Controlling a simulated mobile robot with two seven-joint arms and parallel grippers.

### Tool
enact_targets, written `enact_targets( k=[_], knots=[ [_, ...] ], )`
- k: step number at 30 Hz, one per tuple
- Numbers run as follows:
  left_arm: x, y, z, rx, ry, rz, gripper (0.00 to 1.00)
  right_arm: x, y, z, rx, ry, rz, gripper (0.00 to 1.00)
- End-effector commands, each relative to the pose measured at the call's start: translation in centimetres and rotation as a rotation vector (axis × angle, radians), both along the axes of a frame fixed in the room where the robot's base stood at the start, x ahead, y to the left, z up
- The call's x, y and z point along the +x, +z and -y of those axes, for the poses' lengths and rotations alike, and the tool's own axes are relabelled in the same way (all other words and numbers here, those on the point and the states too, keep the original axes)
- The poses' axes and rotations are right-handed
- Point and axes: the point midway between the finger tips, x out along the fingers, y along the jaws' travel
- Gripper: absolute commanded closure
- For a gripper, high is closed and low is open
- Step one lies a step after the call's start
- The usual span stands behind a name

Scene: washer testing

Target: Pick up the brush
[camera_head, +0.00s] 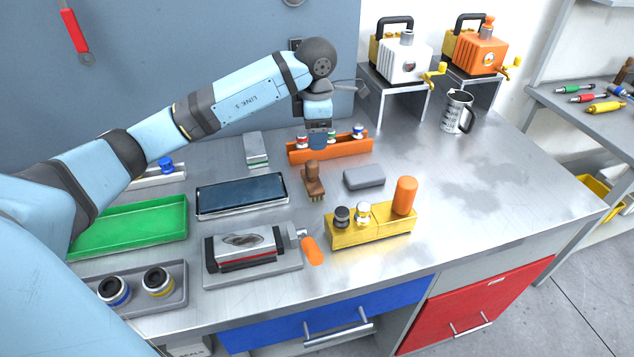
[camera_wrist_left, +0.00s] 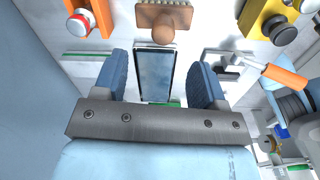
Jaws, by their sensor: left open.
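The brush (camera_head: 313,182) is brown, with a rounded handle and a row of bristles. It lies on the metal worktop, just in front of the orange tray and right of the dark tablet. It also shows at the top of the left wrist view (camera_wrist_left: 165,17), beyond my fingertips. My left gripper (camera_head: 319,140) is above the worktop, near the orange tray and behind the brush in the head view. Its two blue fingers (camera_wrist_left: 160,60) stand apart with nothing between them that they touch. My right gripper is in neither view.
The orange tray (camera_head: 359,149) holds several small bottles. The tablet (camera_head: 240,194), a grey block (camera_head: 364,177) and a yellow holder (camera_head: 372,232) with bottles surround the brush. A vise (camera_head: 247,250) and an orange-handled tool (camera_head: 312,250) lie in front. The worktop's right side is mostly clear.

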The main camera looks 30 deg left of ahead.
Motion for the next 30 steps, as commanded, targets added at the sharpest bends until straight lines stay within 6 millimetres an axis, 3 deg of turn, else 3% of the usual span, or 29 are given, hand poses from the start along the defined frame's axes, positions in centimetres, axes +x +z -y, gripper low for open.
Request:
enact_targets(
  k=[3, 9, 16, 24, 30],
  knots=[
    [0.0, -2.6, 0.0, -0.001, 0.001, -0.006, 0.35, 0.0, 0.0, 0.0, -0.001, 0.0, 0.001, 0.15],
    [0.0, -5.8, -0.1, -0.002, 0.0, -0.004, 0.35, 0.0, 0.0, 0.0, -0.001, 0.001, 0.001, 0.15],
    [-0.1, -7.4, -0.2, -0.001, 0.0, -0.003, 0.35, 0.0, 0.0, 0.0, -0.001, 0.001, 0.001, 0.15],
    [-0.7, -11.2, -0.5, -0.002, -0.001, -0.002, 0.35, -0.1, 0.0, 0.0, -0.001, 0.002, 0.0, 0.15],
    [-0.6, -11.8, -0.5, -0.002, -0.001, -0.001, 0.35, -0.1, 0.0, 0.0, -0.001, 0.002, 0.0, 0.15]
  ],
)
